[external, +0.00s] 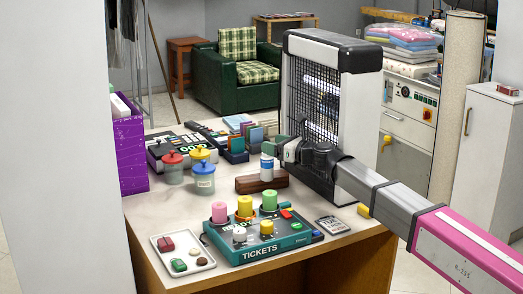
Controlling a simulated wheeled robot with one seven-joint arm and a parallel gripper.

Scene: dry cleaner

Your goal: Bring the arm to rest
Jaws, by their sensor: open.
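My arm reaches in from the lower right over the counter (180,220). My gripper (281,153) is at its far end, beside the tall white and black device with a wire grille (360,85). The gripper is small in the picture. It is open, and nothing shows held between its fingers. The bottle stands by a dark reddish-brown block (262,184).
A teal tickets box (262,246) with coloured cylinders is at the counter's front, a white tray (205,264) with small pieces to its left. Lidded jars (203,184), a cash register (172,147) and a purple box (131,160) stand left. A grey card (331,225) lies front right.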

